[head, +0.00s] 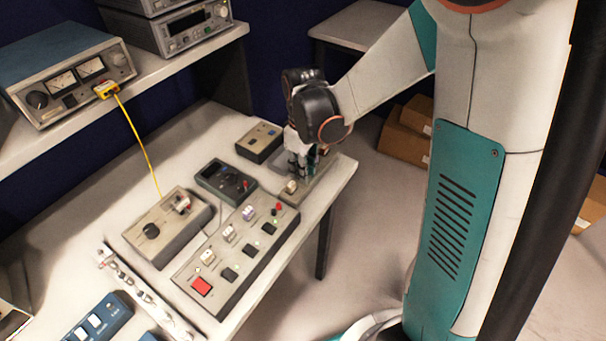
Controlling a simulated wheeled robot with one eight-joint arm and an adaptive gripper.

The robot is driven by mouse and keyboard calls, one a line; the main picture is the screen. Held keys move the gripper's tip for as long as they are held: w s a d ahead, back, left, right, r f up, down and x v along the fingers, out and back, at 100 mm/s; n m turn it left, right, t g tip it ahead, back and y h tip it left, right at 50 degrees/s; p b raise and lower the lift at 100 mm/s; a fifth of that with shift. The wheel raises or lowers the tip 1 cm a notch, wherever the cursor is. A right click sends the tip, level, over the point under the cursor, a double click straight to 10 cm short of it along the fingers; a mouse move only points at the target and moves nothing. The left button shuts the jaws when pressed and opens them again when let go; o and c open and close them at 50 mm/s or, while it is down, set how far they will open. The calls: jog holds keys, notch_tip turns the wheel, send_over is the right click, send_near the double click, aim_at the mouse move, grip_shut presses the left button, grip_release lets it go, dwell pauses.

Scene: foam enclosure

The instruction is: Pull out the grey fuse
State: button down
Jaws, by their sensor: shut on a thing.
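My gripper (303,168) points down over a grey base (318,184) at the right end of the workbench. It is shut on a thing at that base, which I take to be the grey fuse. The fuse itself is hidden by the fingers and too small to make out. I cannot tell whether it is still seated or lifted. A pale knob-like piece (291,187) stands on the near left part of the same base, beside the gripper.
Left of the gripper are a small box (260,141), a dark meter (226,182) and a long switch panel (237,257) with a red button. A yellow cable (139,143) hangs from the shelf instrument (62,78) to a grey knob box (167,227). Cardboard boxes (408,133) lie behind.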

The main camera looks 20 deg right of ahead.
jog(key=shift+r+p, duration=2.05)
jog(key=shift+r, duration=0.95)
